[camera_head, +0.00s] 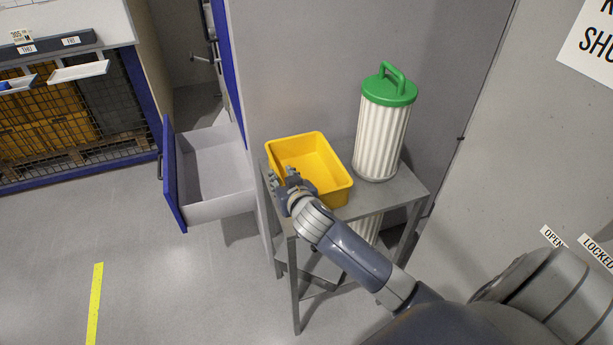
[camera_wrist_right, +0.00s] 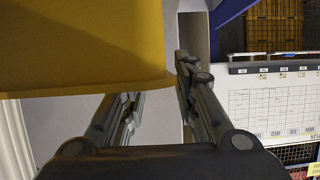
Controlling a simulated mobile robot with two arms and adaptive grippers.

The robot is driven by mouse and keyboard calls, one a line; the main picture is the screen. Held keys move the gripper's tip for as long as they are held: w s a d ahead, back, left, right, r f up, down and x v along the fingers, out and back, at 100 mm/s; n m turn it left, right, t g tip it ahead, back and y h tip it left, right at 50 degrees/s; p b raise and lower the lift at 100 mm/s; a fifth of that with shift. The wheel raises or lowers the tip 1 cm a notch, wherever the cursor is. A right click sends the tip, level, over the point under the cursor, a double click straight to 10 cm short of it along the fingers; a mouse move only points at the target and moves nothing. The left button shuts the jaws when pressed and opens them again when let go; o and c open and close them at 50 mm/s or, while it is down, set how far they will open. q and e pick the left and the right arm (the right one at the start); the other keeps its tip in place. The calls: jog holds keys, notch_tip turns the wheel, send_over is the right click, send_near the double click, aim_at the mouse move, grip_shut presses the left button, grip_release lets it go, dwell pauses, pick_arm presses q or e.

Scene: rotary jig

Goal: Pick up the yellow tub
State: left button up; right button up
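The yellow tub (camera_head: 335,188) stands upright on the top of a grey metal stand (camera_head: 405,188), its open side up. My right gripper (camera_head: 285,180) is at the tub's near left side, close to its rim. In the right wrist view the tub (camera_wrist_right: 80,45) fills the upper left. There my right gripper (camera_wrist_right: 158,92) has its fingers apart. One finger passes partly behind the tub's edge and the other is just outside it. I cannot tell whether either finger touches the tub. My left gripper is not in view.
A white ribbed canister (camera_head: 381,140) with a green lid (camera_head: 389,88) stands right of the tub. An open drawer (camera_head: 215,165) with a blue front juts out at left. A grey wall is behind the stand. Floor at lower left is free.

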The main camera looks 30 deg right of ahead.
aim_at(279, 174)
jog(key=shift+x, duration=1.95)
jog(key=shift+a+r, duration=0.1)
jog(key=shift+r, duration=0.1)
grip_shut()
jog(key=shift+w+r, duration=0.1)
